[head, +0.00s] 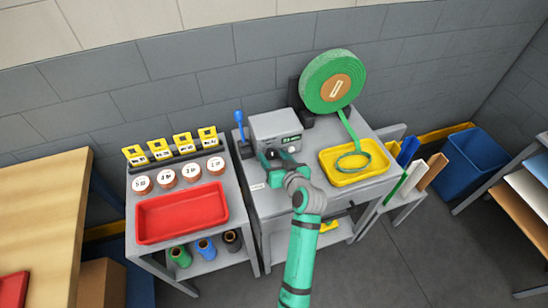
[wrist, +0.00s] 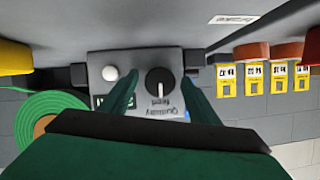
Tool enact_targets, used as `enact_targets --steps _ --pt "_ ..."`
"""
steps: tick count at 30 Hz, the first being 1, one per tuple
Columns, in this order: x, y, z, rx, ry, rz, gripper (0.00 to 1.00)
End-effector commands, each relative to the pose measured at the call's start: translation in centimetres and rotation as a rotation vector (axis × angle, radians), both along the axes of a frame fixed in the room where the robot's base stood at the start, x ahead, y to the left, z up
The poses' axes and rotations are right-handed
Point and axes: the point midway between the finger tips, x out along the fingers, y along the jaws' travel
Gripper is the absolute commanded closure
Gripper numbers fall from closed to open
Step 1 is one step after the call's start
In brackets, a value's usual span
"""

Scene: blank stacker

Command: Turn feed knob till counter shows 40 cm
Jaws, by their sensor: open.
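The grey feeder box (head: 270,125) stands on the grey bench, with a small dark counter display (head: 291,139) on its front. The digits are too small to read. In the wrist view the round black feed knob (wrist: 160,82) has a pale pointer mark and sits beside a white button (wrist: 110,73). The counter (wrist: 101,101) is partly covered by a finger there. My gripper (wrist: 160,77) is open, with one finger on each side of the knob. I cannot tell whether they touch it. In the head view my gripper (head: 271,157) is close before the box and hides the knob.
A green tape roll (head: 322,85) stands behind, its strip running into a yellow tray (head: 346,179). A blue-handled tool (head: 240,124) stands left of the box. A red tray (head: 182,213) lies on the left bench. A blue bin (head: 474,160) stands at right.

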Motion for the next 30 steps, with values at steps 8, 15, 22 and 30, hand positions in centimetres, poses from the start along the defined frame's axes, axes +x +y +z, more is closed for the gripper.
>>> enact_targets --steps 8,15,22,30 --pt "-0.03 -0.01 0.0 0.0 0.0 0.0 0.86" --pt "-0.03 -0.04 0.0 0.021 0.007 0.001 0.86" --pt "-0.02 -0.08 -0.04 0.12 0.04 0.001 0.86" --pt "0.03 -0.25 -0.13 0.339 0.112 0.001 0.86"
